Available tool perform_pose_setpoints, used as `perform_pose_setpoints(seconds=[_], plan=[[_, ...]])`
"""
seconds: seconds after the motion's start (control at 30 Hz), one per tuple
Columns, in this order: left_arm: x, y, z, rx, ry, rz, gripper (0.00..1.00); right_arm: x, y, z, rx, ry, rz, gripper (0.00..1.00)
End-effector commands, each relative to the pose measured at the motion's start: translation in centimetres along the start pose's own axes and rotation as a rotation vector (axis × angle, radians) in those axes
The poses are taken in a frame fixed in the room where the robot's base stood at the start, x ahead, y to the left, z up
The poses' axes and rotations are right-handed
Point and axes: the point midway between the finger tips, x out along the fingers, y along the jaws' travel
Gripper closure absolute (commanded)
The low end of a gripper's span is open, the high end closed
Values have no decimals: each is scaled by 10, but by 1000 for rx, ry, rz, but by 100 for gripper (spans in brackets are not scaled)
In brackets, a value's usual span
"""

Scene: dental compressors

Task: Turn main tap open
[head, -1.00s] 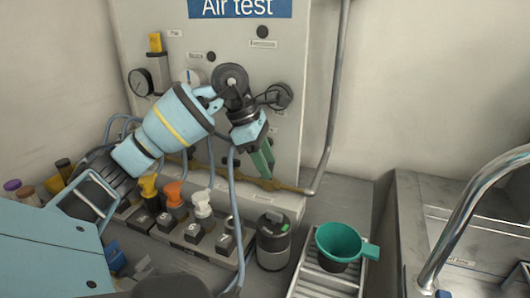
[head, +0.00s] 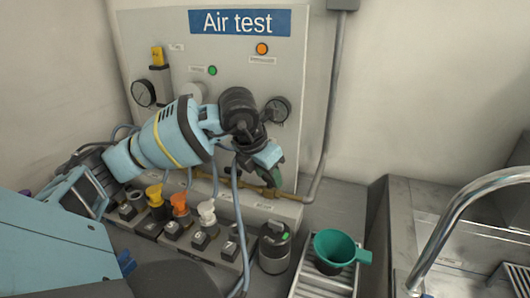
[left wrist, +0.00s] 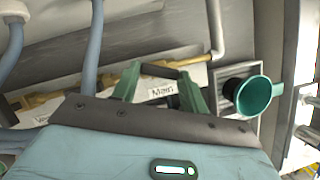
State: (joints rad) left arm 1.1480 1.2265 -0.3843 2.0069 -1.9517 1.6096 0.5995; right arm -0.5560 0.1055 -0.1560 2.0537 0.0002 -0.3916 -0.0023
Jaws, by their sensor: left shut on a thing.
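The main tap's dark handle (left wrist: 160,71) lies between the two green fingers of my left gripper (left wrist: 160,88) in the left wrist view, above a label reading "Main" (left wrist: 160,91). In the head view my left gripper (head: 275,174) is at the brass pipe (head: 288,195) low on the front of the panel. It is shut on the tap handle, and the fingers hide most of the tap there. My right gripper is not in view.
The "Air test" panel (head: 320,60) has a lit green lamp (head: 212,70), a lit orange lamp (head: 262,48) and gauges. A dark canister (head: 274,250) and a green funnel (head: 335,246) stand below right.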

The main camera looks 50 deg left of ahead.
Motion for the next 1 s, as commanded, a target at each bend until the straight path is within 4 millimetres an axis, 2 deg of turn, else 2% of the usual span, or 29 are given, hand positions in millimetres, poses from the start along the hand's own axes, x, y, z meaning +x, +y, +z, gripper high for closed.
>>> perform_pose_setpoints(seconds=[0.2, 0.5, 1.0], plan=[[-2, -3, 1, -171, 0, 70, 79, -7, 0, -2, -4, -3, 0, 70], [-1, -4, 1, -340, 2, 140, 79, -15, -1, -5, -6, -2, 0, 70], [1, -4, 1, -419, 3, 173, 79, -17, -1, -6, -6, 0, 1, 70]])
